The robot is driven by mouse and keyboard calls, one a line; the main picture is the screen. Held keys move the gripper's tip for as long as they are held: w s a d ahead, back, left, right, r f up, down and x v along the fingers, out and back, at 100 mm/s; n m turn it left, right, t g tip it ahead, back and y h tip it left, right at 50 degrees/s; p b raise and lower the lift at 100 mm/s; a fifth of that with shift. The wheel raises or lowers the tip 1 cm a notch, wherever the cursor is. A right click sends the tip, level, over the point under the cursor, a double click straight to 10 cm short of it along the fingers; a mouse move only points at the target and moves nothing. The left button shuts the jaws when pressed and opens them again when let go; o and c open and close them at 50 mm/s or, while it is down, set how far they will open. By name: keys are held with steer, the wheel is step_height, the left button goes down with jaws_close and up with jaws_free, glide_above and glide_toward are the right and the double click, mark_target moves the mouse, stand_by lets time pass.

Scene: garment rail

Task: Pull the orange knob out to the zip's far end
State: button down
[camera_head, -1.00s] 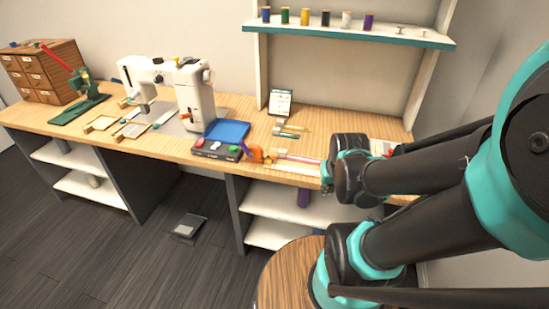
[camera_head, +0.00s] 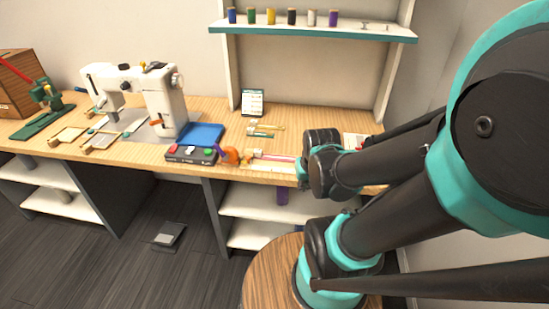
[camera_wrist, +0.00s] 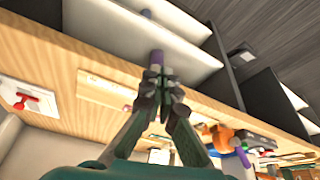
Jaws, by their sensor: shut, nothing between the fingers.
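A pale strip with a thin red line, seemingly the zip (camera_head: 275,156), lies along the bench's front edge in the head view. My arm's wrist covers its right end. A small orange spot, possibly the orange knob (camera_head: 247,157), shows at its left end; it is too small to be sure. My gripper (camera_wrist: 158,76) is shut and empty in the wrist view, in front of the bench's front edge. A pale wooden strip (camera_wrist: 103,90) lies on the bench beside the fingers. The fingers hide part of the bench edge, and I cannot tell whether they touch anything.
A larger orange object (camera_head: 230,156) and a dark button box (camera_head: 191,154) stand left of the strip. A blue tray (camera_head: 201,134) and a white sewing machine (camera_head: 150,98) are farther left. Shelves (camera_head: 262,203) lie under the bench. A round wooden stool top (camera_head: 262,275) is below.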

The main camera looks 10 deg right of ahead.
steer(key=c, duration=2.3)
jaws_free()
steer(key=shift+o, duration=1.2)
steer(key=shift+w, duration=0.1)
steer(key=o, duration=0.6)
steer(key=w+a+r+m, duration=0.2)
steer(key=w+r, duration=0.1)
steer(key=w, duration=0.1)
steer(key=w+a+r+m+g, duration=0.1)
steer(key=w+a+r+m, duration=0.1)
steer(key=w+r, duration=0.1)
steer(key=w+a+r+m+g, duration=0.1)
steer(key=w+a+r+m, duration=0.1)
steer(key=w, duration=0.3)
steer(key=shift+w+a+r, duration=0.1)
steer(key=shift+a+r, duration=0.35)
steer(key=shift+r, duration=0.05)
steer(key=shift+o, duration=0.2)
step_height(320, 180, up, 7)
steer(key=m+g, duration=0.2)
steer(key=m, duration=0.5)
glide_above(248, 156)
step_height(248, 156, down, 17)
steer(key=shift+f, duration=0.1)
steer(key=shift+c, duration=0.2)
jaws_close()
